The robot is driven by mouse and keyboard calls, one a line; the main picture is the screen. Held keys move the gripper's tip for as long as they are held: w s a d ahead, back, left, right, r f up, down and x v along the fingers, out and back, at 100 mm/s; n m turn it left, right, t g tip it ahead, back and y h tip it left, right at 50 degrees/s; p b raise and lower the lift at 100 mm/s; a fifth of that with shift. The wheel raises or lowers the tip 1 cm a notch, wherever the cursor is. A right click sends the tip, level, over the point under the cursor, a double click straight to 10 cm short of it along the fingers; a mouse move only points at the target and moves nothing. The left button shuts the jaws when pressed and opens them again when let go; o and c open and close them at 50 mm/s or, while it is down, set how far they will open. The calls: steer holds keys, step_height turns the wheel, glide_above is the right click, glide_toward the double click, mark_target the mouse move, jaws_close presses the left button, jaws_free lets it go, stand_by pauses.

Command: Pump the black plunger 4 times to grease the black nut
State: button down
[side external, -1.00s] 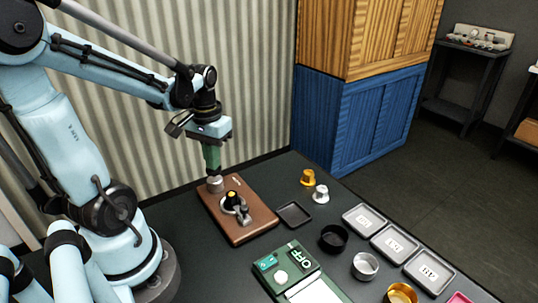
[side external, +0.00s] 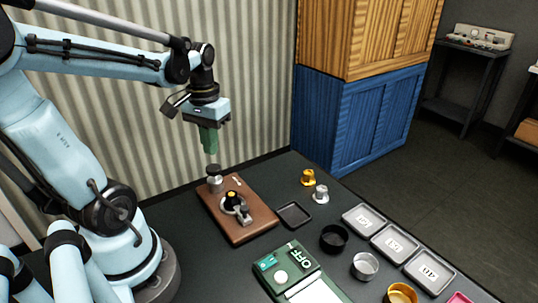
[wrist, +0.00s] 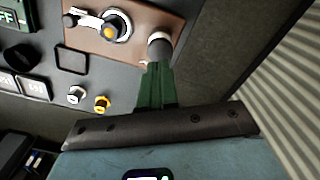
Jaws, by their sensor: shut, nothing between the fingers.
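The plunger (side external: 214,180) stands upright at the back left corner of the brown board, with a dark flat cap on a grey body. It also shows in the wrist view (wrist: 160,46), partly covered by my fingers. My gripper (side external: 210,152) points straight down over the plunger, shut and empty. Its fingertips are close above the cap; I cannot tell whether they touch. A dark round piece with a yellow centre (side external: 232,195), perhaps the black nut, sits in a metal holder on the board, and shows in the wrist view (wrist: 108,32).
The brown board (side external: 252,222) lies on the dark table. An empty black tray (side external: 293,216) is to its right, with gold (side external: 307,178) and silver (side external: 321,194) parts behind. A green device marked OFF (side external: 283,262), several bowls and labelled trays stand at the front right.

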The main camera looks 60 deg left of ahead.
mark_target(213, 167)
steer(key=shift+r, duration=0.1)
steer(key=shift+r, duration=2.9)
steer(key=w+d+f+m+t, duration=0.2)
steer(key=d+m+t, duration=0.1)
steer(key=d, duration=0.4)
steer(key=w+d+f+m+t, duration=0.3)
steer(key=d+t, duration=0.1)
steer(key=d, duration=0.3)
steer(key=shift+w+d, duration=0.25)
steer(key=shift+d, duration=0.05)
